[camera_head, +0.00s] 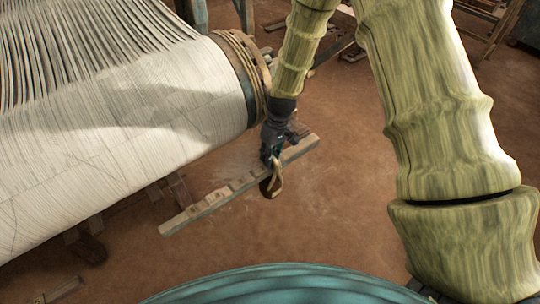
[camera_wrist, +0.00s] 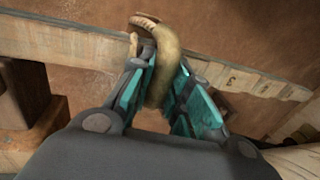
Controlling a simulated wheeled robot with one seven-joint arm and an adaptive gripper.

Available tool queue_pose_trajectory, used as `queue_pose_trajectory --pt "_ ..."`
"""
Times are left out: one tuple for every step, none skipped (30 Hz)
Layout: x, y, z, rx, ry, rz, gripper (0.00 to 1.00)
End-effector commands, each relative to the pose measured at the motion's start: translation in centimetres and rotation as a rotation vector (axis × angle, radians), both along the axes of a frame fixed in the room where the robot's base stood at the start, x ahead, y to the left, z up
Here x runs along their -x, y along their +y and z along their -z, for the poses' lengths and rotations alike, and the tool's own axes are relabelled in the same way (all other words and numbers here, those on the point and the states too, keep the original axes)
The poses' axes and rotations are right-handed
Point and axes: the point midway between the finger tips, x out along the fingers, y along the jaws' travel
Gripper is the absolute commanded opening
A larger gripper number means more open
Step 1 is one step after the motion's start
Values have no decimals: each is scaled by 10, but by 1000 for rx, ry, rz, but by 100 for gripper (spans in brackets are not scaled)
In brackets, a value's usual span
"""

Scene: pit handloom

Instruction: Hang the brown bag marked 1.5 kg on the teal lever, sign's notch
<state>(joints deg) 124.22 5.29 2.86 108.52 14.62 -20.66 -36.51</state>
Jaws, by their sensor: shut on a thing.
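My gripper (camera_head: 272,163) is shut on a tan, curved loop (camera_wrist: 165,62), which sits between its teal fingertips (camera_wrist: 158,95) in the wrist view. In the head view the loop (camera_head: 277,180) hangs at the fingertips with a small dark brown part (camera_head: 266,188) beside it; this looks like the bag and its handle. No 1.5 kg mark is readable. A long pale notched beam (camera_head: 205,205) lies slantwise behind and below the gripper. No sign is readable.
The loom's large roll of white warp threads (camera_head: 140,110) fills the left, its ribbed wooden end (camera_head: 245,70) close to my arm. Wooden pieces (camera_head: 85,245) stand under the roll. Bare brown floor (camera_head: 340,220) is open to the right of the beam.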

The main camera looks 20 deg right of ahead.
Motion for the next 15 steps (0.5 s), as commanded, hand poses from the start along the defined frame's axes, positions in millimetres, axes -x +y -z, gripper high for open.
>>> queue_pose_trajectory --pt "0 0 0 0 -1 0 0" --pt "0 0 0 0 -1 0 0" --pt "0 0 0 0 0 0 0" --pt "0 0 0 0 0 0 0" --pt "0 0 1 0 0 0 0" --pt "0 0 1 0 0 0 0" --pt "0 0 1 0 0 0 21" --pt "0 0 1 0 0 0 26" --pt "0 0 1 0 0 0 34" --pt "0 0 1 0 0 1 39" --pt "0 0 1 0 1 0 44" --pt "0 0 1 0 1 1 44" --pt "0 0 1 0 1 1 44" --pt "0 0 1 0 1 1 44" --pt "0 0 1 0 1 1 44"
